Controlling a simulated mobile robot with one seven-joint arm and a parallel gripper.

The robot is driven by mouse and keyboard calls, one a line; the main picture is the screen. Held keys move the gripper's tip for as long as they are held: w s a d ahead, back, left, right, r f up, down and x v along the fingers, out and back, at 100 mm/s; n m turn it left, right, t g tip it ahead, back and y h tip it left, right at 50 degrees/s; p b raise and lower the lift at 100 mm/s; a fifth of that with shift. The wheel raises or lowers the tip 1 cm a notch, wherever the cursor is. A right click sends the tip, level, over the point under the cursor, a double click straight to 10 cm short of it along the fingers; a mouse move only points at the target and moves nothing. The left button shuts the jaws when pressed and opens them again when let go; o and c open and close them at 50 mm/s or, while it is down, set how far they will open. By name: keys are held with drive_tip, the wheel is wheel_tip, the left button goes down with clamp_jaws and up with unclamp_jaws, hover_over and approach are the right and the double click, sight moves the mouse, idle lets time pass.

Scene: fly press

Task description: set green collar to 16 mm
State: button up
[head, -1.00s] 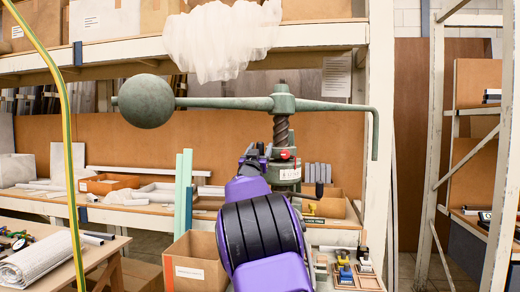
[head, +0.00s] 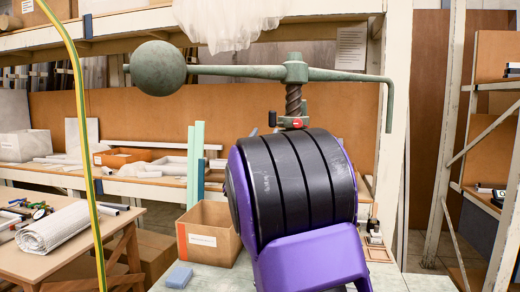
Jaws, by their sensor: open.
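The fly press shows its green lever arm (head: 335,76) with a round ball weight (head: 158,68) at the left end and a hub (head: 295,72) on the dark threaded screw (head: 293,98). A small red part (head: 297,123) sits at the foot of the visible screw, just above my purple and black arm. I cannot pick out the green collar; my arm hides the lower press. Only dark tips of my gripper (head: 264,126) seem to show above the arm, left of the red part. The jaws are open, and I see nothing held in them.
A cardboard box (head: 207,232) and a blue block (head: 179,277) are left of my arm on the bench (head: 425,283). A yellow-green cable (head: 85,150) hangs at left, before a side table (head: 120,218). A white shelf post (head: 394,140) stands at right.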

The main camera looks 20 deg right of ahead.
drive_tip(key=v, duration=0.5)
drive_tip(key=shift+s+a+f, duration=0.1)
drive_tip(key=shift+s, duration=0.15)
